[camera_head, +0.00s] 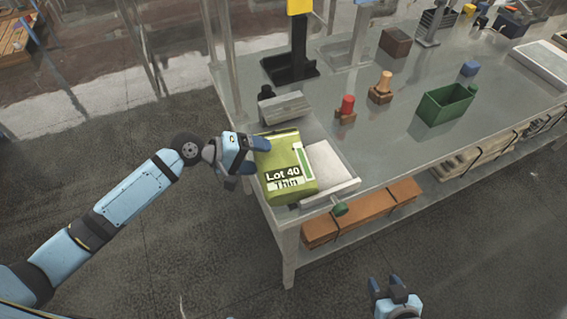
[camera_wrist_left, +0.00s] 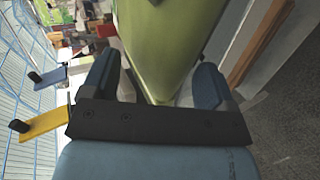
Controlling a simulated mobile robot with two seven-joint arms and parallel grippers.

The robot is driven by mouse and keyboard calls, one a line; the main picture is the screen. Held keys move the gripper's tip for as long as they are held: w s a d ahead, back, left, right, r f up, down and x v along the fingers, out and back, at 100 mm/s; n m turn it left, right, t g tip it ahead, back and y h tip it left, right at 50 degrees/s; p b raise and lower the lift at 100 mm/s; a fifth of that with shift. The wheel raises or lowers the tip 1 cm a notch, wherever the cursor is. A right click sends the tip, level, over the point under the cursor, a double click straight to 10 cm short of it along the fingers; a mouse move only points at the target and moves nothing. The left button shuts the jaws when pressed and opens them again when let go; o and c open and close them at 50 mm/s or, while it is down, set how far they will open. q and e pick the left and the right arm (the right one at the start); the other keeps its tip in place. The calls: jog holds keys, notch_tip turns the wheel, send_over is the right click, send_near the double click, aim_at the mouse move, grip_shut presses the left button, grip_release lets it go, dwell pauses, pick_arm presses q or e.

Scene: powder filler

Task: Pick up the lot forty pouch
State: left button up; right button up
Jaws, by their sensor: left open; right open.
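The lot forty pouch (camera_head: 285,165) is a yellow-green bag labelled "Lot 40" at the near left corner of the metal table. It rests on or against a pale tray (camera_head: 327,163). My left gripper (camera_head: 256,152) is at the pouch's left side. In the left wrist view the green pouch (camera_wrist_left: 165,45) lies between the two open blue fingers (camera_wrist_left: 155,85), with its lower end narrowing to a point. Whether the fingers touch it I cannot tell. My right gripper (camera_head: 393,290) is open and empty, low at the bottom, away from the table.
On the metal table (camera_head: 400,150) stand a red-topped stamp (camera_head: 346,108), a tan-topped stamp (camera_head: 381,88), a green bin (camera_head: 445,104) and a grey block (camera_head: 284,107). A long brown box (camera_head: 362,212) lies on the shelf below. The middle of the tabletop is mostly clear.

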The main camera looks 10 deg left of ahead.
pick_arm(q)
jog(key=x, duration=0.2)
jog(key=shift+w+d+f, duration=0.1)
jog(key=shift+w+d, duration=0.05)
jog(key=shift+d, duration=0.05)
jog(key=c, duration=0.7)
jog(key=shift+c, duration=0.2)
